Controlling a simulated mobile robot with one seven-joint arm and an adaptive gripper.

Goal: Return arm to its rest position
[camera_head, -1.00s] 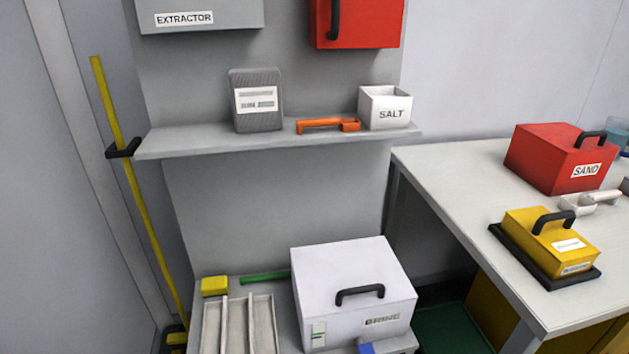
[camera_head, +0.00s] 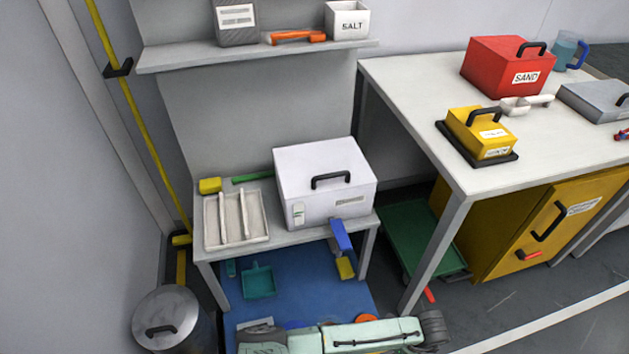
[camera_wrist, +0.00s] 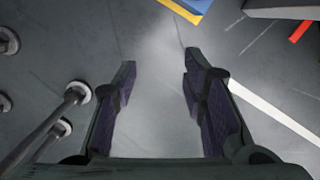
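My gripper (camera_wrist: 159,75) shows in the wrist view with its two dark fingers spread apart. It is open and empty, and bare dark floor (camera_wrist: 160,45) shows between and beyond the fingers. Part of my pale green arm crosses the bottom edge of the head view, in front of the low table and the blue mat. My gripper's fingers cannot be made out in the head view.
A low table holds a white box (camera_head: 325,185) and a divided tray (camera_head: 209,222). A metal bin (camera_head: 172,318) stands at lower left. A green cart (camera_head: 425,240) and a yellow cabinet (camera_head: 545,225) are at right. In the wrist view, metal posts (camera_wrist: 75,95) stand at left.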

